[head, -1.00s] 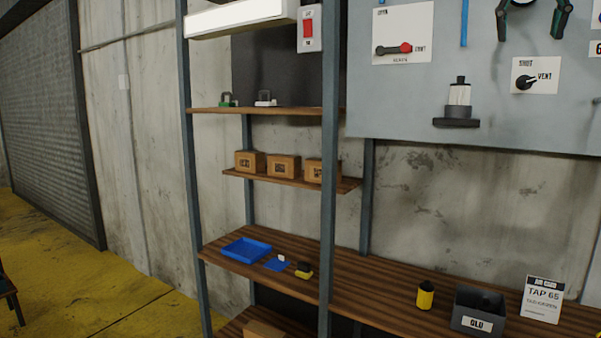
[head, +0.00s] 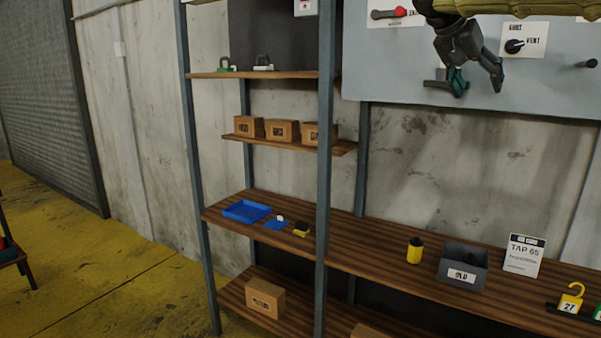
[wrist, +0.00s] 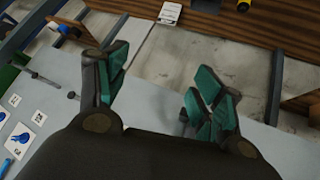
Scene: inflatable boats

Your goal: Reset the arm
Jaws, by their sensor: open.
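My gripper (head: 478,82) hangs at the upper right of the head view, in front of the grey wall panel (head: 400,65). Its dark fingers with green pads are spread apart with nothing between them. In the wrist view my gripper (wrist: 158,95) also shows open and empty, with the panel and bare concrete wall behind it. The arm reaches in from the right along the top edge of the head view. It covers part of the panel.
A wooden workbench (head: 385,268) holds a yellow cylinder (head: 414,251), a grey bin (head: 462,263), a sign (head: 524,256) and a yellow padlock tag (head: 571,299). Shelves at left hold small boxes (head: 282,131) and a blue tray (head: 246,211). Yellow floor (head: 110,270) lies open at left.

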